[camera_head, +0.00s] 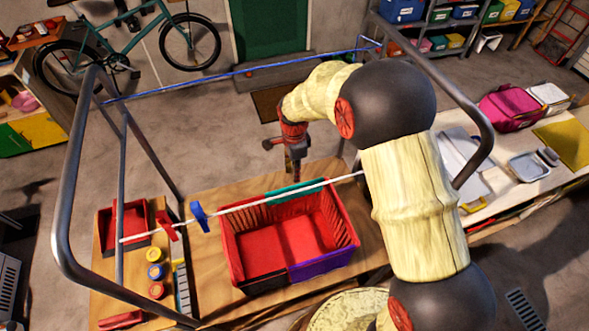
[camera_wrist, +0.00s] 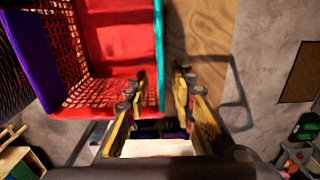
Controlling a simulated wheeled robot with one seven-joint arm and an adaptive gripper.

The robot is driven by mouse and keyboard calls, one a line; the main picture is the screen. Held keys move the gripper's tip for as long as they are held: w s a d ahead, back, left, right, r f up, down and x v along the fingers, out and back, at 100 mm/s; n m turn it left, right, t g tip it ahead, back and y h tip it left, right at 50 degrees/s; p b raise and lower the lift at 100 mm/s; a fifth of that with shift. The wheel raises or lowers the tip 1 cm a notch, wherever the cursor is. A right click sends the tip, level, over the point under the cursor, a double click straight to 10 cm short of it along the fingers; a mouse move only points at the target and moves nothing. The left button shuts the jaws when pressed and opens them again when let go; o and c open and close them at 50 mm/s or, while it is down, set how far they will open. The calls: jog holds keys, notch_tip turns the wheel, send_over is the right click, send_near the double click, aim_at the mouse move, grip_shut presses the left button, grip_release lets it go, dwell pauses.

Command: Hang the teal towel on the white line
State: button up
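The teal towel (camera_head: 290,190) hangs over the far rim of the red basket (camera_head: 238,243). In the wrist view the towel (camera_wrist: 160,45) is a narrow teal strip along the basket rim. My gripper (camera_head: 296,172) is above that far rim, pointing down. In the wrist view my gripper (camera_wrist: 161,82) is open, with the teal strip lined up between its fingers; I cannot tell whether they touch it. The white line (camera_head: 250,205) crosses the metal frame on the near side of the gripper. The towel's lower part is hidden.
A purple cloth (camera_head: 322,264) hangs on the basket's near rim. A red clothespin (camera_head: 166,226) and a blue clothespin (camera_head: 200,217) sit on the white line at left. A blue line (camera_head: 235,74) runs farther back. Metal frame posts (camera_head: 75,190) stand at left.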

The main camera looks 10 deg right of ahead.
aim_at(295, 186)
jog(key=shift+f+b, duration=2.65)
jog(key=shift+f, duration=2.3)
jog(key=shift+c, duration=0.9)
jog(key=c, duration=0.4)
grip_shut()
jog(key=shift+r, duration=0.15)
jog(key=shift+r+p, duration=2.6)
jog(key=shift+r, duration=1.8)
jog(key=shift+d, duration=0.1)
